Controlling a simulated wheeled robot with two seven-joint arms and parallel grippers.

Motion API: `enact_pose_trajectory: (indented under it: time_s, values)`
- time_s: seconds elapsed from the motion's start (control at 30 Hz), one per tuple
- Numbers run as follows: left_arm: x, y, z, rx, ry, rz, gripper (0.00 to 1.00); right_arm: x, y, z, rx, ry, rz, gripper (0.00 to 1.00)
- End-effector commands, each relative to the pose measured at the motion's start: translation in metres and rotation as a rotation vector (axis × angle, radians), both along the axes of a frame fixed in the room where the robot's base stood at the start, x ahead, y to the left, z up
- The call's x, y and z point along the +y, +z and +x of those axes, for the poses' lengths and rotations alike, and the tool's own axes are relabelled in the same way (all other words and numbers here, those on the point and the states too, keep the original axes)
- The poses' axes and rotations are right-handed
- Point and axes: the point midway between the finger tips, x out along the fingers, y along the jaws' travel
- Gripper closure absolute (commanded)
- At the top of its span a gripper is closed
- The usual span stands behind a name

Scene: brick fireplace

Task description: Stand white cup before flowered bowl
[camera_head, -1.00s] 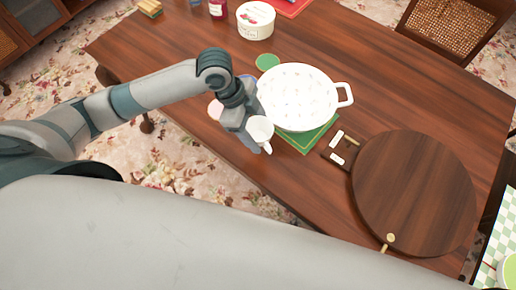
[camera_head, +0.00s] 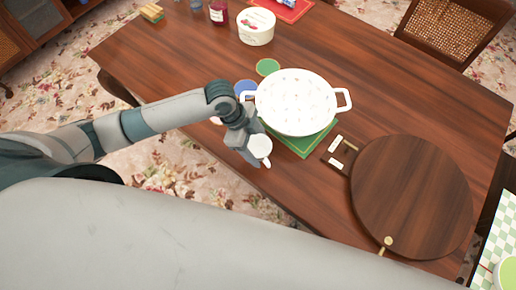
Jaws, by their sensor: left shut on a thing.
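The white cup (camera_head: 261,148) is at the near edge of the wooden table. My left gripper (camera_head: 250,150) is shut on it; the fingers are partly hidden by the wrist and cup. Whether the cup touches the table I cannot tell. The flowered bowl (camera_head: 297,100), white with small specks and two handles, stands on a green mat (camera_head: 313,141) just behind and right of the cup. The cup is in front of the bowl's near-left side, a little apart from the mat. My right gripper is not in view.
A round dark wooden board (camera_head: 412,195) lies to the right, beside a small wooden holder with white pieces (camera_head: 336,144). Blue (camera_head: 245,87) and green (camera_head: 268,67) coasters lie left of and behind the bowl. A white tub (camera_head: 256,26) stands farther back. The table's right rear is clear.

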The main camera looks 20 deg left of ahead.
Motion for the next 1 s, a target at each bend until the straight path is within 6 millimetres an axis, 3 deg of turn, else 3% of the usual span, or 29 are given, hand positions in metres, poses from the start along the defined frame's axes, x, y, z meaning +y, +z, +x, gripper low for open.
enact_pose_trajectory:
  time_s: [0.2, 0.6, 0.63, 0.7, 1.0]
  values:
    - [0.000, -0.021, 0.000, 0.003, 0.001, 0.000, 0.62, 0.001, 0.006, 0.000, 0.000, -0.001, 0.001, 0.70]
    - [0.000, -0.025, 0.000, 0.000, 0.001, 0.000, 0.62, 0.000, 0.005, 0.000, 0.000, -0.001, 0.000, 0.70]
    - [0.000, -0.025, 0.000, 0.001, 0.000, 0.000, 0.32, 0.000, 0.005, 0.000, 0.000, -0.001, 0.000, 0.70]
    - [0.000, -0.025, 0.000, 0.001, 0.000, 0.000, 0.18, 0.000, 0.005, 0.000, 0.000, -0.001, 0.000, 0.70]
    - [0.000, -0.024, 0.000, 0.001, 0.000, 0.000, 0.18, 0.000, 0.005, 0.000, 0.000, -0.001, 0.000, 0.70]
